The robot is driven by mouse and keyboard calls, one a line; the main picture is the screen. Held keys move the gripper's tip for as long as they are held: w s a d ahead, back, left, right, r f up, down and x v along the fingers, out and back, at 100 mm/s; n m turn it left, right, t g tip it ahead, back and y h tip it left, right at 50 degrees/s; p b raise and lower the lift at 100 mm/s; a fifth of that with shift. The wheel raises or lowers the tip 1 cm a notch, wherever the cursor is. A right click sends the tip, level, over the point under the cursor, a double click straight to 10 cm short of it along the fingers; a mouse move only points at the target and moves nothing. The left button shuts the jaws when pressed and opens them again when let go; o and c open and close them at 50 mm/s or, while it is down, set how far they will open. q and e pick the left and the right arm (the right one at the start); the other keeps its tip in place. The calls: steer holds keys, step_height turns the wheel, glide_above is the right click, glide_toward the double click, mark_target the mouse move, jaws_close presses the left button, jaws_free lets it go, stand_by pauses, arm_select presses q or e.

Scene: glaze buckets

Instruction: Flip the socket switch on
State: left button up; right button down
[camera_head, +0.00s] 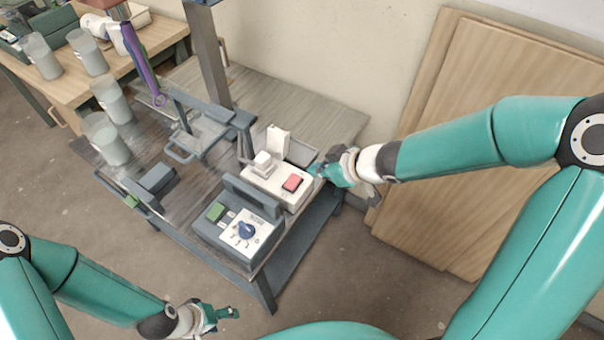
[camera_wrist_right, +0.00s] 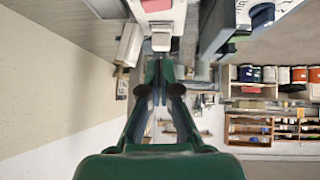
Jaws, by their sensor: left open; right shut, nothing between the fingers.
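A white socket box (camera_head: 279,188) with a red switch (camera_head: 292,183) and a white block (camera_head: 263,161) on top sits near the right end of the grey table. Whether the switch is on or off cannot be told. My right gripper (camera_head: 318,171) is shut and empty, just right of the box by its edge; contact cannot be told. In the right wrist view its fingers (camera_wrist_right: 160,75) meet just below the white box (camera_wrist_right: 165,14), which is cut off at the top. My left gripper (camera_head: 232,313) is open and empty at the lower front, away from the table.
A grey control box (camera_head: 235,231) with a green button and blue knob stands in front of the socket. A grey post (camera_head: 207,55) rises behind. Several clear buckets (camera_head: 110,100) stand at the left. Wooden boards (camera_head: 490,75) lean on the wall at the right.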

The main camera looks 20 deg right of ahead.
steer(key=shift+w+d+n+b, duration=0.4)
steer(key=shift+d+n+b, duration=0.15)
steer(key=shift+b, duration=0.4)
steer(key=b, duration=0.7)
glide_above(293, 175)
steer(key=s, duration=0.3)
steer(key=f, duration=0.7)
steer(key=shift+w+d+f, duration=0.15)
steer(key=shift+d+f, duration=0.15)
steer(key=shift+w+d+f+b, duration=0.1)
steer(key=shift+f+b, duration=0.3)
steer(key=shift+f, duration=0.15)
steer(key=shift+w+d+f+b, duration=0.1)
steer(key=shift+f+b, duration=0.25)
steer(key=shift+f, duration=0.2)
steer(key=shift+d+f+b, duration=0.1)
steer(key=shift+f+b, duration=0.4)
steer(key=shift+f, duration=0.05)
